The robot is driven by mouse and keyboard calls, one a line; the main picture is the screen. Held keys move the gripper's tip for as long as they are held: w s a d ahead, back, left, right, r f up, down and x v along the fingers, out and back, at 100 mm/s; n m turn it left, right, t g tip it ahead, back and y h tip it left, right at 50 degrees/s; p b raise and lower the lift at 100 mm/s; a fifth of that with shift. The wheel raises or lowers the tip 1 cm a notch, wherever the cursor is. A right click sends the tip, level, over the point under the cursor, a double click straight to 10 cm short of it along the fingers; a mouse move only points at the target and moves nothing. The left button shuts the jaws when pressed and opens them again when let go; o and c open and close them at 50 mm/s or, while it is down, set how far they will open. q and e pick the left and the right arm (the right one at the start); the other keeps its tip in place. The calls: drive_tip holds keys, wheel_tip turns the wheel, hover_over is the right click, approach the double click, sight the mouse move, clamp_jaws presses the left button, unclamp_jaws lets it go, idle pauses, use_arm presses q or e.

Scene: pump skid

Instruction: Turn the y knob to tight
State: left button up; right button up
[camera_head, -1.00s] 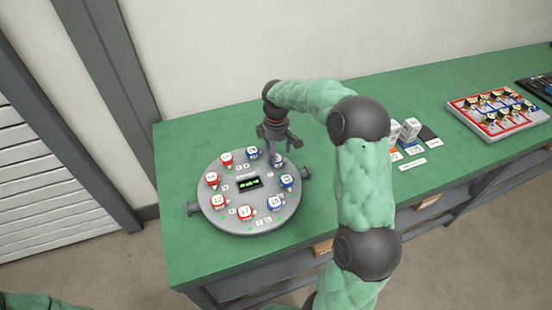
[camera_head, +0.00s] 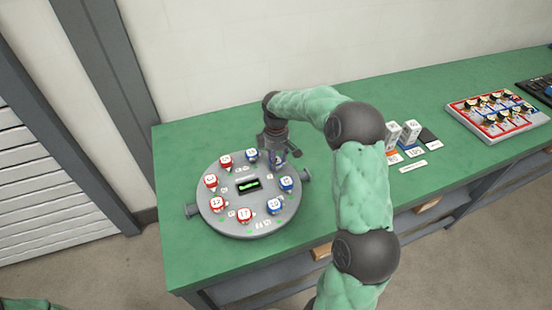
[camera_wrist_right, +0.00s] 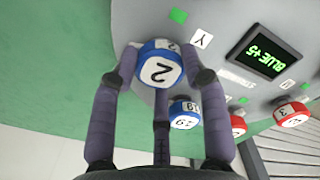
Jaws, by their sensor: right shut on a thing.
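A round grey panel (camera_head: 236,221) lies on the green bench, with blue and red knobs around a small display (camera_head: 249,184). My right gripper (camera_head: 277,158) is at the panel's upper right, shut on a blue-and-white knob. In the right wrist view that knob (camera_wrist_right: 160,66) bears a "2" and sits between my fingers, beside a tag marked Y (camera_wrist_right: 201,40). A green mark (camera_wrist_right: 178,16) lies near the tag. The display reads "BLUE 45" in the wrist view (camera_wrist_right: 264,58). My left gripper is not in view.
A blue knob (camera_wrist_right: 184,113) is close to my fingers, with red knobs beyond. White boxes (camera_head: 411,133) and cards stand right of my right arm. A red-and-blue switch panel (camera_head: 497,114) is farther right. The bench's left front is clear.

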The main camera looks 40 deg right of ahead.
drive_tip(key=m+p, duration=0.2)
drive_tip(key=m, duration=0.1)
drive_tip(key=shift+r, duration=0.1)
drive_tip(key=m+p, duration=0.2)
drive_tip(key=m, duration=0.3)
drive_tip(key=m+p, duration=0.1)
drive_tip(key=m, duration=0.4)
drive_tip(key=shift+m, duration=2.5)
drive_tip(key=o, duration=1.1)
drive_tip(key=shift+o, duration=0.2)
